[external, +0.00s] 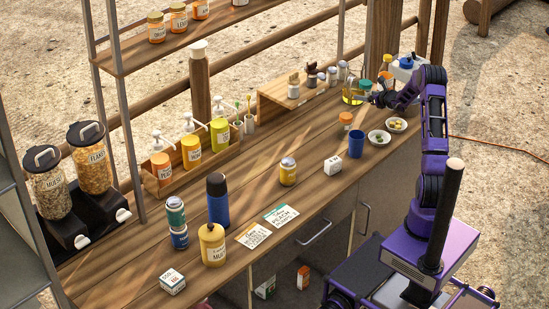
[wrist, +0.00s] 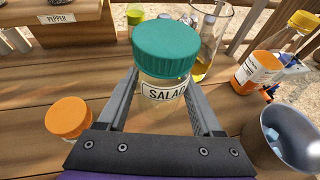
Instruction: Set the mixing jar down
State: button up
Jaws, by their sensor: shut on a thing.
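The mixing jar (wrist: 164,75), a clear jar with a teal lid and a label reading "SALAD", stands upright between my fingers in the wrist view. Its teal lid (external: 365,86) shows at the far end of the counter in the external view. My gripper (wrist: 165,112) is shut on the jar's body, one finger on each side. In the external view my gripper (external: 373,98) reaches in from the right and hides part of the jar. The jar's base is hidden, so I cannot tell whether it touches the counter.
An orange-lidded jar (wrist: 69,118) stands to the left and a blue cup (wrist: 290,138) to the right. A glass vessel with yellow liquid (wrist: 209,40) is close behind the jar. Two small bowls (external: 379,138) sit near the counter's edge. A wooden stand (external: 285,92) is farther left.

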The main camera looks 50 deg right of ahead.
aim_at(364, 83)
jog(key=r, duration=1.1)
jog(key=shift+w+a+r, duration=0.15)
jog(key=shift+w+a, duration=0.05)
jog(key=shift+a, duration=0.15)
jog(key=w+a+n+y+b, duration=0.2)
jog(key=w+a+n+y, duration=0.1)
jog(key=a, duration=1.1)
jog(key=w+a+n+y+b, duration=0.1)
jog(key=w+a+n+y, duration=0.15)
jog(key=a, duration=1.15)
jog(key=w+a+n+y+b, duration=0.2)
jog(key=w+a+n+y, duration=0.15)
jog(key=a, duration=1.05)
jog(key=s+a+n+g+y+b, duration=0.1)
jog(key=s+a+n+g+y, duration=0.3)
jog(key=a, duration=1)
jog(key=s+a+g+y+b, duration=0.15)
jog(key=s+a, duration=0.35)
jog(key=a, duration=0.8)
jog(key=shift+t+h, duration=0.25)
notch_tip(364, 83, down, 17)
jog(key=shift+s+a+f+b, duration=0.1)
jog(key=shift+s+a+b, duration=0.05)
jog(key=shift+b, duration=0.55)
jog(key=shift+f+b, duration=0.35)
jog(key=shift+f, duration=1.6)
jog(key=shift+f, duration=0.1)
